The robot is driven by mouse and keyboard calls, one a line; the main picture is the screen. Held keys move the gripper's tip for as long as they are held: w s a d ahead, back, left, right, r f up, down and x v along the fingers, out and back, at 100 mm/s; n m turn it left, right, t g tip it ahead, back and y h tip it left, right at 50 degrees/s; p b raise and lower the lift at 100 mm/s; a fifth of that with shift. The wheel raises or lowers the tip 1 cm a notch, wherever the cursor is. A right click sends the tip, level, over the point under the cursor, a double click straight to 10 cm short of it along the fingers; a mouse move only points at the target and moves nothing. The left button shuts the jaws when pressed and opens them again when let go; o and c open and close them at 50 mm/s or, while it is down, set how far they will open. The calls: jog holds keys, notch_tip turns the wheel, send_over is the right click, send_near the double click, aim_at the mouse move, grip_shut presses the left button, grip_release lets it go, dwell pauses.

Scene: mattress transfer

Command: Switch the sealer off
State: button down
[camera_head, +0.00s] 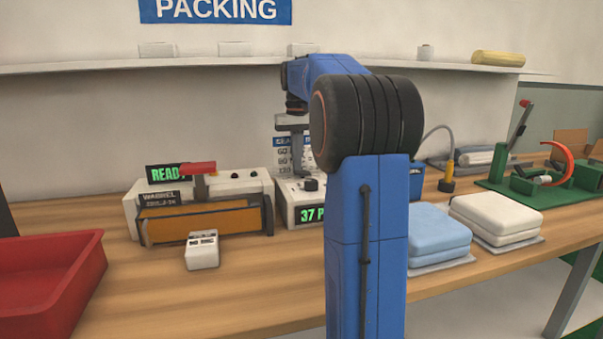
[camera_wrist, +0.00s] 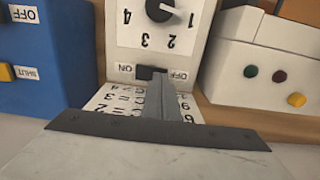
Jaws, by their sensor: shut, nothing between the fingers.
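A white box with a dial (camera_head: 310,185) and a green display starting "37 P" stands mid-bench, partly behind my arm. In the wrist view, upside down, its panel (camera_wrist: 130,35) has a black dial with numbers, and a black rocker switch (camera_wrist: 146,72) between ON and OFF labels. My gripper (camera_head: 299,172) points down over this box. In the wrist view its shut, empty fingers (camera_wrist: 162,80) overlap the switch's OFF side; I cannot tell whether they touch it. Left of it is a white machine (camera_head: 262,184) with a green READY display, a red handle and an orange front.
A blue box (camera_wrist: 45,50) with an OFF label and yellow button stands beside the dial box. A small white block (camera_head: 202,252) lies in front of the READY machine. A red tray (camera_head: 90,262) is at left. Blue (camera_head: 437,232) and white (camera_head: 497,214) folded pads lie at right.

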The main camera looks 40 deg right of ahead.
jog(key=shift+f, duration=0.45)
dwell(0.3)
notch_tip(320, 180, up, 7)
dwell(1.0)
dwell(0.5)
